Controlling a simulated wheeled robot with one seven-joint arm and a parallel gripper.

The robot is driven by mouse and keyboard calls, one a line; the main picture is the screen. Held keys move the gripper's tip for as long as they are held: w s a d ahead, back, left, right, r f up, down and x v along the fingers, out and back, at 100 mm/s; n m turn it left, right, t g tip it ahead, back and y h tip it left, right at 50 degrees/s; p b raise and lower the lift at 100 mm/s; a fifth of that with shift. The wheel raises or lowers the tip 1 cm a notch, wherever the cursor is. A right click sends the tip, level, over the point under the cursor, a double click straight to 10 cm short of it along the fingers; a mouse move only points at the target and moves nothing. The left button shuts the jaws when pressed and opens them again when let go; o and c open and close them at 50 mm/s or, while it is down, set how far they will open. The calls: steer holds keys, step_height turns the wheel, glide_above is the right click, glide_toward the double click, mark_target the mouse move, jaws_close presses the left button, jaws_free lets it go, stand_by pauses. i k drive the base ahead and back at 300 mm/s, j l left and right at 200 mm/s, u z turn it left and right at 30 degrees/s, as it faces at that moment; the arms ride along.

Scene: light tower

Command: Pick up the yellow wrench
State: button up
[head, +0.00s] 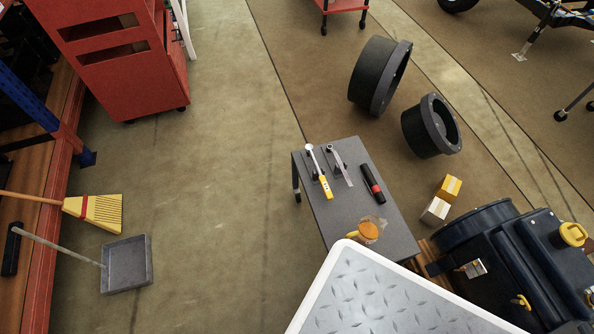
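The yellow wrench (325,186) lies on a small grey table (351,205) in the head view, near the table's far left corner. It has a yellow handle toward me and a pale metal shaft and head pointing away. A grey metal tool (340,166) lies just to its right, apart from it. A black and red tool (372,184) lies farther right. My gripper is not in view, and nothing is seen touching the wrench.
An orange and yellow item (369,230) sits at the table's near end. Two dark round tubs (380,75) (431,126), small boxes (449,187) and a dark machine (520,260) stand to the right. A red cabinet (115,60), broom (95,210) and dustpan (127,265) are left. Floor left of the table is clear.

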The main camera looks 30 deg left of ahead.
mark_target(309, 147)
steer(key=i+u, duration=0.15)
steer(key=u, duration=0.25)
steer(key=i+u, duration=0.15)
steer(key=u, duration=0.3)
steer(key=i+l+u, duration=0.1)
steer(key=u, duration=0.3)
steer(key=k, duration=0.3)
steer(key=k+u, duration=0.1)
steer(key=u, duration=0.3)
steer(key=k+u, duration=0.1)
steer(key=u, duration=0.25)
steer(key=k+j+u, duration=0.1)
steer(key=u, duration=0.3)
steer(key=i+j+u, duration=0.55)
steer(key=i, duration=0.35)
steer(key=i+j+z, duration=0.1)
steer(key=i+z, duration=0.2)
steer(key=i+j+z, duration=0.25)
steer(key=i+l+z, duration=0.15)
steer(key=z, duration=0.2)
steer(key=i+z, duration=0.8)
steer(key=z, duration=0.65)
steer(key=i+z, duration=0.15)
steer(key=z, duration=0.25)
steer(key=j+z, duration=0.1)
steer(key=z, duration=0.3)
steer(key=i, duration=0.05)
